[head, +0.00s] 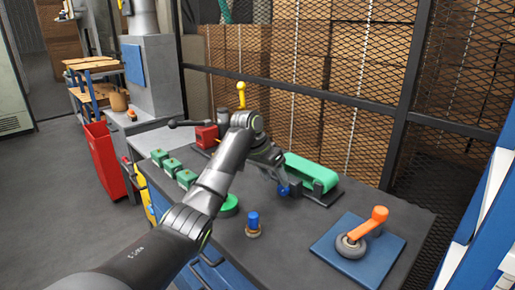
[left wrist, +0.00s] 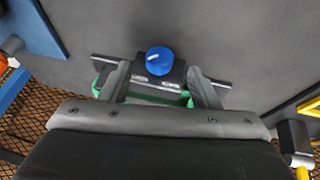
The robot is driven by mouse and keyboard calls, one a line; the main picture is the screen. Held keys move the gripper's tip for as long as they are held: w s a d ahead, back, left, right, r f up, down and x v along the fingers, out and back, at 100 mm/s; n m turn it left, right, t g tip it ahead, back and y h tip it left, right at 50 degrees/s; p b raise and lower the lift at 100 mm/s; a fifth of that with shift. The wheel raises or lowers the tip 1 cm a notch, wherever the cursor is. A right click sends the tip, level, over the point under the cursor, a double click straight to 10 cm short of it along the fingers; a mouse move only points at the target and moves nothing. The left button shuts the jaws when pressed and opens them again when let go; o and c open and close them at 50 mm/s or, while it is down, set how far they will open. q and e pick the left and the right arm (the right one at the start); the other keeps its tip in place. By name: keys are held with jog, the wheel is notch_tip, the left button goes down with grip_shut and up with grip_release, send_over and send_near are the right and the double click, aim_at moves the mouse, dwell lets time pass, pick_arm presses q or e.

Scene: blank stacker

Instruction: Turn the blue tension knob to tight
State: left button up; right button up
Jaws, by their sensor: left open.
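The blue tension knob (head: 283,190) sits at the near end of the green belt unit (head: 312,172) on the dark bench. In the left wrist view the knob (left wrist: 159,62) is round, with a short white mark on its face pointing to the lower left. My left gripper (head: 275,172) reaches over the bench to the knob. In the left wrist view its two fingers (left wrist: 158,75) are open, one on each side of the knob, with a gap to both. Whether the fingertips are level with the knob is hard to tell. My right gripper is not in view.
A blue-topped peg on a brass base (head: 253,224) stands nearer on the bench. A blue plate (head: 335,262) with an orange-handled caster is at the right. Green blocks (head: 173,166) and a red block (head: 206,136) lie left. Mesh fencing (head: 345,97) closes off the back.

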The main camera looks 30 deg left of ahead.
pick_arm(q)
jog(key=v, duration=1.2)
jog(key=shift+r, duration=0.25)
jog(key=shift+a+f, duration=0.1)
